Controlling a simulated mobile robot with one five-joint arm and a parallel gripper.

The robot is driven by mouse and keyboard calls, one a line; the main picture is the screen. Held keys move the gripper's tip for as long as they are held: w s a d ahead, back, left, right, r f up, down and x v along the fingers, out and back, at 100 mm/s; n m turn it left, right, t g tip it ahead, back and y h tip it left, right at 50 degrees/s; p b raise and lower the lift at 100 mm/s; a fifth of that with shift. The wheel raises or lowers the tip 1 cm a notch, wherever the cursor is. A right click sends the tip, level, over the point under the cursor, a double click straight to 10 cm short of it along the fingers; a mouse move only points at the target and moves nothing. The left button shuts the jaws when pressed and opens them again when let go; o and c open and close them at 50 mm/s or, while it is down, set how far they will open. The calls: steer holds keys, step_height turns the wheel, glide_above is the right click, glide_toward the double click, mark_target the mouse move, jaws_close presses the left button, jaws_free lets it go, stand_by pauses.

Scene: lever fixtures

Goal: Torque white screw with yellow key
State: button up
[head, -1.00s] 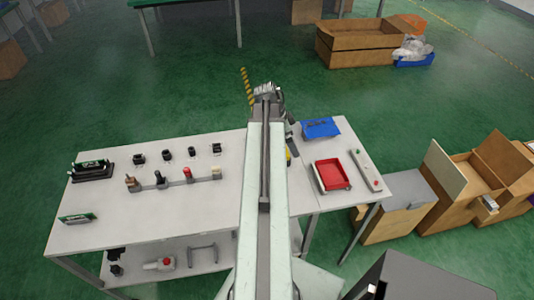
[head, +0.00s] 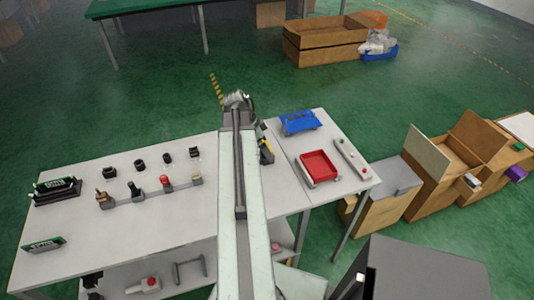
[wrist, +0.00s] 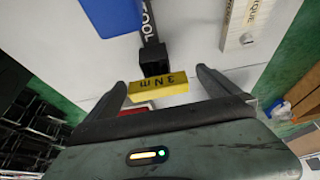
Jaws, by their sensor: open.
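The yellow key, a yellow block marked "3 Nm" (wrist: 159,87) on a black shaft lettered "TOOL", lies between my gripper's fingers in the wrist view. My gripper (wrist: 160,79) is open, one finger on each side of the block, with gaps showing. Whether it touches the key elsewhere cannot be seen. In the head view a bit of the yellow key (head: 268,152) shows just right of my arm, partly hidden. The white screw (head: 197,178) is likely the pale piece at the right end of a grey bar on the table.
Red (head: 167,183), black and brown pieces share that bar, with several black cylinders behind. A red tray (head: 319,167), a blue holder (head: 300,122) and a pale strip (head: 351,158) stand right of my arm. Cardboard boxes (head: 446,180) are beyond the table's right edge.

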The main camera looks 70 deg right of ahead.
steer(key=b+x, duration=0.4)
steer(key=x, duration=0.1)
steer(key=shift+s+f, duration=0.1)
steer(key=shift+s, duration=0.1)
steer(key=shift+r, duration=0.2)
steer(key=c, duration=1.4)
steer(key=shift+c, duration=0.2)
step_height(320, 180, up, 10)
steer(key=p, duration=1)
steer(key=o, duration=0.6)
steer(key=shift+c, duration=0.2)
steer(key=c, duration=1)
